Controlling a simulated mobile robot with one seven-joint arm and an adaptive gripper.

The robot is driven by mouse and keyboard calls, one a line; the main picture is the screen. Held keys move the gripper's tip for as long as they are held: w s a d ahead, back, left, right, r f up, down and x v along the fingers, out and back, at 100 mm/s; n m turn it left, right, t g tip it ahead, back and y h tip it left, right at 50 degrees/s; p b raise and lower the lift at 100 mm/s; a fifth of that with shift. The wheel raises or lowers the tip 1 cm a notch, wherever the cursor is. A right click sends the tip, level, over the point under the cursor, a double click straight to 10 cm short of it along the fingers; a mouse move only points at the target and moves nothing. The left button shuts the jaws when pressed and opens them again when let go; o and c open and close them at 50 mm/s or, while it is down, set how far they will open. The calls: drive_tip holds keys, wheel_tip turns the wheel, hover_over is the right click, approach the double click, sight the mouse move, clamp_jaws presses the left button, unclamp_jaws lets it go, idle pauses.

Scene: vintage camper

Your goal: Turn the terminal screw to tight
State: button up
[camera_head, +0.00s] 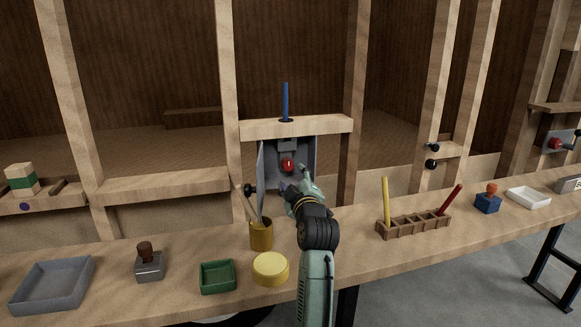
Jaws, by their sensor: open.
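A red round knob (288,164), which looks like the terminal screw, sits inside an open grey box (308,150) on the wall under a wooden crosspiece. A dark grey block (287,146) is just above it. The box's door (261,180) stands open on the left. My gripper (293,180) is open in front of the box, just below and to the right of the red knob. I cannot tell whether it touches the knob. My arm hides the lower right part of the box. How far the screw is turned cannot be made out.
A brass cup (261,235) with sticks stands just left of my arm, near the box door. A yellow round tin (270,268) and a green tray (218,277) are in front. A wooden rack (413,224) stands right. Bench between my arm and the rack is clear.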

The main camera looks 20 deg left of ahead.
sight(288, 167)
drive_tip(key=shift+n, duration=0.4)
drive_tip(key=p+x, duration=0.1)
drive_tip(key=x, duration=0.2)
drive_tip(key=p+x, duration=0.1)
drive_tip(key=x, duration=0.3)
drive_tip(key=p+x, duration=0.1)
drive_tip(key=x, duration=0.3)
drive_tip(key=shift+w+a+f, duration=0.1)
drive_tip(key=shift+w+f, duration=0.1)
drive_tip(key=shift+f, duration=0.15)
drive_tip(key=shift+c, duration=0.3)
drive_tip(key=c, duration=1.1)
